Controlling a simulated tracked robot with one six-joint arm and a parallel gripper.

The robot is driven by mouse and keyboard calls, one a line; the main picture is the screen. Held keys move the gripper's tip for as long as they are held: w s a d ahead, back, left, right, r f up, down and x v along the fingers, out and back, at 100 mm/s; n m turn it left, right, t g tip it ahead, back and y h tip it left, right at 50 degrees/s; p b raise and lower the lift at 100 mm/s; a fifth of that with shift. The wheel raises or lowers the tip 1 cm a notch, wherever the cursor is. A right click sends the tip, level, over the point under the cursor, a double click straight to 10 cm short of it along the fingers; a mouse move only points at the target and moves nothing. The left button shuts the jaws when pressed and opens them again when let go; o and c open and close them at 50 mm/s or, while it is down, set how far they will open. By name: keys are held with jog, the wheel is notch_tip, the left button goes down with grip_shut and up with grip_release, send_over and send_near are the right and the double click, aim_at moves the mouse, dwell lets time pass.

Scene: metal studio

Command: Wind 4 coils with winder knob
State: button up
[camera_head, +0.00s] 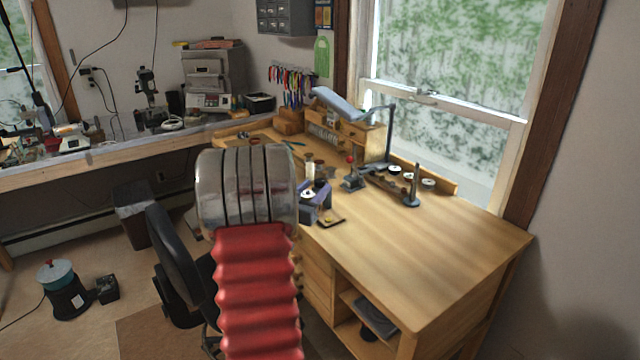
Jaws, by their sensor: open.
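My arm crosses the lower middle of the view, with a ribbed red sleeve and a silver, dark-banded link. I cannot make out my gripper; the link hides what lies behind it. On the wooden desk (440,240), a small grey device with a round red knob (349,158) stands right of the link; it looks like the winder. Any wire or coil is too small to tell.
A purple-grey bracket (321,193) stands near the desk's front edge, partly behind my arm. A lamp (347,105) reaches over the desk. A black chair (175,255) stands at the left. The desk's right half is clear. A lidded canister (62,290) is on the floor.

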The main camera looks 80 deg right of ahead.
aim_at(318, 185)
jog(key=shift+x, duration=2.2)
jog(key=c, duration=1)
